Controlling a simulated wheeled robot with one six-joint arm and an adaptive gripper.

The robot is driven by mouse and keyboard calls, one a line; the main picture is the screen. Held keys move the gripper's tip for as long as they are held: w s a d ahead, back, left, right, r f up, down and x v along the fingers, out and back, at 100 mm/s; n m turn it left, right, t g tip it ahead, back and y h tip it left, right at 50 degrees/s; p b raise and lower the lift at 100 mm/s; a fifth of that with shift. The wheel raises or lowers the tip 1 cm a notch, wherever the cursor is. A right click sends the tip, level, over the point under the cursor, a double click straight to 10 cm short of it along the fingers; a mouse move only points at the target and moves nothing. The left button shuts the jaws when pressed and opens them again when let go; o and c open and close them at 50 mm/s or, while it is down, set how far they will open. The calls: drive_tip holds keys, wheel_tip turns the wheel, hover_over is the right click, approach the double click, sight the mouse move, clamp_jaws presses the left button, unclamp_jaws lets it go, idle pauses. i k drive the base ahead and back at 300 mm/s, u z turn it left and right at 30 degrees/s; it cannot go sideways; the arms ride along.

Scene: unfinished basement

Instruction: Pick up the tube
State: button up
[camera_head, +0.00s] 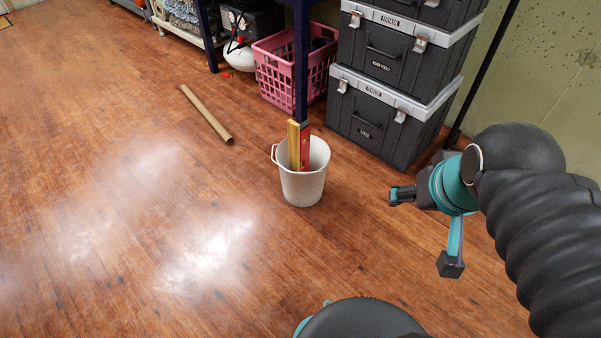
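A brown cardboard tube (207,114) lies flat on the wooden floor, left of and beyond a white bucket. It lies at a slant, with its near end toward the bucket and its far end up and to the left. My gripper (425,229) is in the air at the right, well apart from the tube, with the bucket between them in the picture. Its two teal fingers with dark tips are spread wide, and nothing shows between them.
The white bucket (302,186) holds a yellow and a red level. Stacked dark toolboxes (370,115) stand behind it by the wall. A pink basket (274,84) sits under a dark blue-legged table (301,60). The floor on the left is clear.

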sight(228, 139)
drive_tip(key=u, duration=0.4)
drive_tip(key=i, duration=0.45)
drive_tip(key=u, duration=1.25)
drive_tip(key=i, duration=2.25)
drive_tip(key=z, duration=0.6)
